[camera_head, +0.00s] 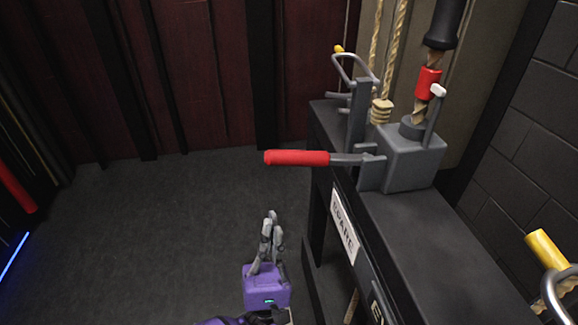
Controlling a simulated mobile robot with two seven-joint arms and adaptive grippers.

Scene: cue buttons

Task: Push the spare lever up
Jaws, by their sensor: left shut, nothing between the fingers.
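The spare lever (297,158) has a red grip on a grey metal arm and sticks out to the left, about level, from a grey block on the rail. A white label reading SPARE (343,225) is on the rail's front face below it. My left gripper (271,216) has a purple body and grey fingers. It is shut and empty, pointing up, and shows below the red grip in the picture, apart from it. My right gripper is not in view.
The dark rail (455,255) runs from the middle back to the lower right. Ropes (381,60) rise behind the lever. Open grey floor (140,240) lies to the left.

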